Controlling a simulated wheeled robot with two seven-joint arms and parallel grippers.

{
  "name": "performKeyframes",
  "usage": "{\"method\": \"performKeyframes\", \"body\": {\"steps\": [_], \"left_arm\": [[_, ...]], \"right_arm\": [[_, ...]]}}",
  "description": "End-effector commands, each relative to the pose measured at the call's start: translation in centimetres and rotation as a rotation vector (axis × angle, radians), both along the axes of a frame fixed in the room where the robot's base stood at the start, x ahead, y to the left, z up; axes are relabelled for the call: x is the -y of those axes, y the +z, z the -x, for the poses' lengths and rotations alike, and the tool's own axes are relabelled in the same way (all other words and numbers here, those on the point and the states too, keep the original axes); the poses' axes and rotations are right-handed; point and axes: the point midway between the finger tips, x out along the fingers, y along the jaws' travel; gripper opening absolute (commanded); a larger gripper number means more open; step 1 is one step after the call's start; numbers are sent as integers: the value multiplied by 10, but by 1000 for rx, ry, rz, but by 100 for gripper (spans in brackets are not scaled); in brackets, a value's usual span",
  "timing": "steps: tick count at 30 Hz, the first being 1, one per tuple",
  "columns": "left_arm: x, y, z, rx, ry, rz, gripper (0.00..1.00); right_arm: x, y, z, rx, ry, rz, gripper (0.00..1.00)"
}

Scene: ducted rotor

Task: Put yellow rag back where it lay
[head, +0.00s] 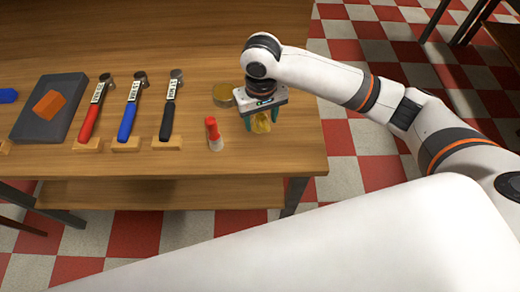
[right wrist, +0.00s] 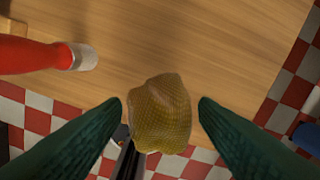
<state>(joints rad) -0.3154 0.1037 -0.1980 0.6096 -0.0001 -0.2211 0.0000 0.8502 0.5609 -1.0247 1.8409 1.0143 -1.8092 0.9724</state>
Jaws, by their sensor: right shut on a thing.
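The yellow rag (head: 261,123) is a small crumpled cloth near the table's front right corner in the head view. My right gripper (head: 262,120) points down at it and is shut on it. In the right wrist view the rag (right wrist: 161,114) sits between the two green fingers of my right gripper (right wrist: 160,110), with wood table and checkered floor behind it. I cannot tell whether the rag touches the table (head: 215,55). My left gripper is not in view.
A red-topped bottle (head: 214,135) stands just left of the rag. Red (head: 94,108), blue (head: 130,108) and black (head: 171,105) handled tools rest on wooden blocks. A dark slab (head: 48,115) carries an orange block (head: 48,105).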

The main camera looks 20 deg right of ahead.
Motion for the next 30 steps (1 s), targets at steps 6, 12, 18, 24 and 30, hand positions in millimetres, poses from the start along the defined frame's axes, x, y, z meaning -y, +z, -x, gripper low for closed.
{"method": "performKeyframes", "body": {"steps": [6, 12, 18, 24, 30], "left_arm": [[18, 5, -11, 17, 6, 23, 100], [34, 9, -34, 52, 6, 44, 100], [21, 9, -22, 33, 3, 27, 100], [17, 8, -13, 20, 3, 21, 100], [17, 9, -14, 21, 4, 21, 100]], "right_arm": [[1, -39, 0, -2, -1, 2, 36], [1, -59, 0, -2, 0, 2, 36], [1, -83, 0, 0, 0, 2, 36], [1, -85, 0, 1, 1, 1, 36], [1, -88, 0, 0, 1, 1, 56]]}}
